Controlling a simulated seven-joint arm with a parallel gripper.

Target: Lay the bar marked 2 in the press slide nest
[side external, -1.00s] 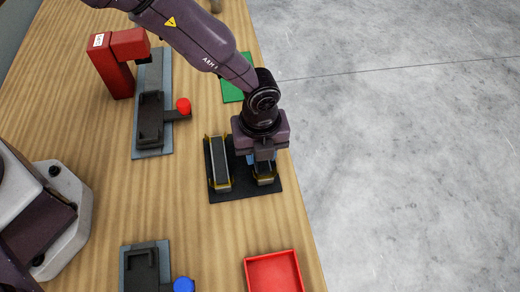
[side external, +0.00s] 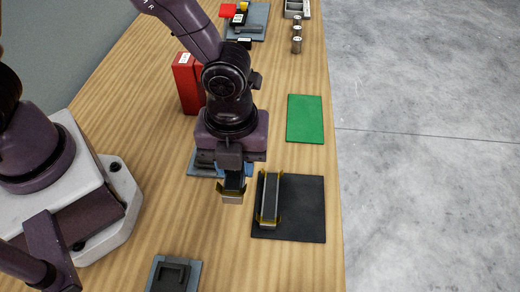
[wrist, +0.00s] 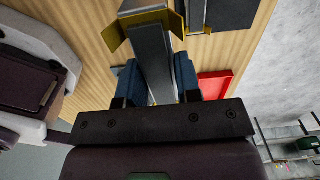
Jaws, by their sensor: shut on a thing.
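My gripper (side external: 231,180) is shut on a grey bar (side external: 232,198) with gold end pieces. The wrist view shows this bar (wrist: 150,50) between my blue fingertips (wrist: 158,82). No number is readable on it. In the side view it is left of the black mat (side external: 308,210), in front of the red press (side external: 188,84); its height above the table is hard to judge. A second bar (side external: 270,198) lies on the mat, its mark unreadable. The press's grey-blue plate and dark slide (side external: 203,165) are mostly hidden behind my gripper, so the nest's inside is not visible.
A second plate with a dark nest (side external: 172,276) is at the bottom edge. A green mat (side external: 305,118) lies at the right. Several metal cylinders (side external: 297,38) stand at the far end. A red tray (wrist: 214,84) shows in the wrist view. Bare table lies between nest and black mat.

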